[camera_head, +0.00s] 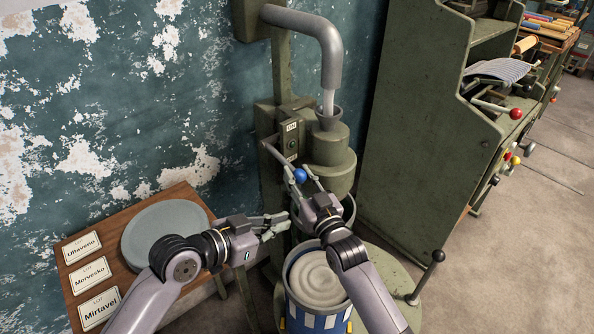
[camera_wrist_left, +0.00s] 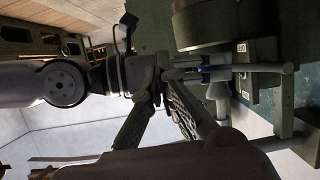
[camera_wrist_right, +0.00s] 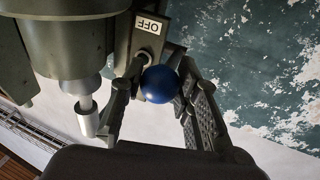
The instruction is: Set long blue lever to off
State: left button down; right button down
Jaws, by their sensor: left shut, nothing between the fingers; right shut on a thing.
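The lever with the blue ball knob (camera_head: 300,176) hangs down from a grey-green pivot block (camera_head: 291,142) on the machine. The block bears a small label, which reads OFF in the right wrist view (camera_wrist_right: 151,25). My right gripper (camera_head: 306,180) is shut on the knob. In the right wrist view the blue ball (camera_wrist_right: 160,84) sits between its two fingers, and the lever's rod is mostly hidden behind it. My left gripper (camera_head: 286,226) is shut and empty, a little below and to the left of the knob.
A striped tub (camera_head: 318,318) with pale contents stands below the machine's spout housing (camera_head: 330,150). A wooden side table (camera_head: 75,226) with a round grey disc and name cards is at left. A black-knobbed lever (camera_head: 438,256) rises at right. Open floor lies farther right.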

aim_at(297, 172)
jog(key=shift+f, duration=0.15)
pick_arm(q)
notch_tip(297, 172, up, 11)
jog(key=w+a+m+t+h, duration=0.2)
jog(key=w+m, duration=0.1)
jog(key=m, duration=0.1)
jog(key=shift+w+d+f, duration=0.9)
jog(key=shift+w+d, duration=0.25)
jog(key=shift+w, duration=0.05)
jog(key=shift+w+d+f, duration=0.95)
jog(key=shift+w+d, duration=0.15)
jog(key=shift+w, duration=0.05)
jog(key=shift+w+d+f, duration=0.9)
jog(key=shift+w+d, duration=0.25)
jog(key=shift+w, duration=0.05)
